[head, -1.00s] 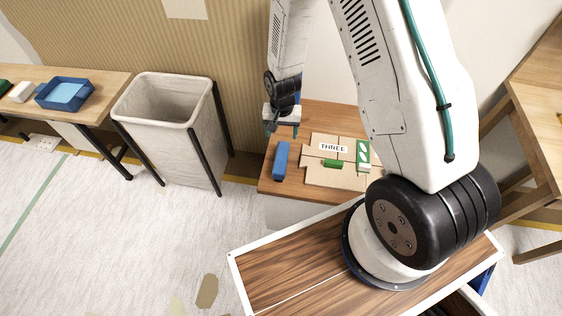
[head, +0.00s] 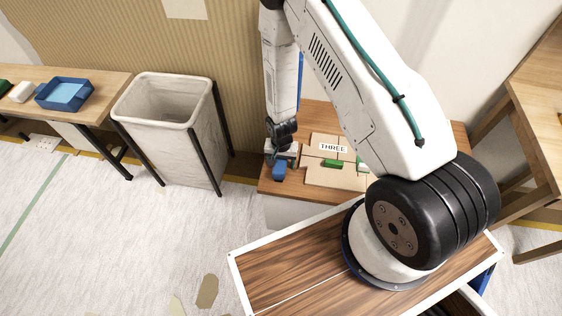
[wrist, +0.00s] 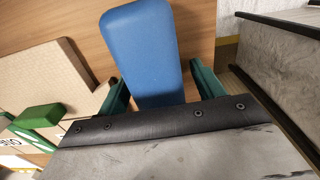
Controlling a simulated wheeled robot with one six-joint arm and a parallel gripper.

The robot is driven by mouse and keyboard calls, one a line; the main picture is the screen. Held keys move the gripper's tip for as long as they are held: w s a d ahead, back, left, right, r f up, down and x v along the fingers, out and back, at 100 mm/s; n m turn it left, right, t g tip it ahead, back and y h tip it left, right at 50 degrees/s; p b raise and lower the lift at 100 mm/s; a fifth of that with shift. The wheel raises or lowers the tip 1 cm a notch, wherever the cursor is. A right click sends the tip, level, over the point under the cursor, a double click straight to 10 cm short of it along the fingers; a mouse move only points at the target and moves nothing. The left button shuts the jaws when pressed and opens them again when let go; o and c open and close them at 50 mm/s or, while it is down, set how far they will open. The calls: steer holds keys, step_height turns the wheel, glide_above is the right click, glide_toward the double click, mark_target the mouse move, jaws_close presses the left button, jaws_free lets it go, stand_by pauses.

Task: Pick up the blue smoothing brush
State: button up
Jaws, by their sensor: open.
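The blue smoothing brush (head: 279,172) lies on the small wooden table (head: 285,189), near its left side. In the wrist view the blue brush (wrist: 145,50) fills the upper middle as a smooth, rounded block. My gripper (wrist: 160,88) is open, with one green finger on each side of the brush. Its near end is hidden behind the gripper's body. I cannot tell whether the fingers touch it. In the head view my gripper (head: 280,160) is down over the brush and partly covers it.
A board marked THREE (head: 322,172) with a green block (head: 333,163) lies right of the brush. A white bin (head: 165,125) stands left of the table. A side table with a blue tray (head: 64,94) is at far left. My arm hides part of the table's right side.

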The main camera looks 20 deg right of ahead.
steer(key=shift+f, duration=0.15)
steer(key=c, duration=1.2)
steer(key=shift+c, duration=0.2)
steer(key=shift+r, duration=0.4)
step_height(320, 180, up, 3)
steer(key=s+d+r, duration=0.1)
steer(key=s+d, duration=0.1)
steer(key=s, duration=1.3)
steer(key=shift+s, duration=0.4)
steer(key=shift+d+r, duration=0.1)
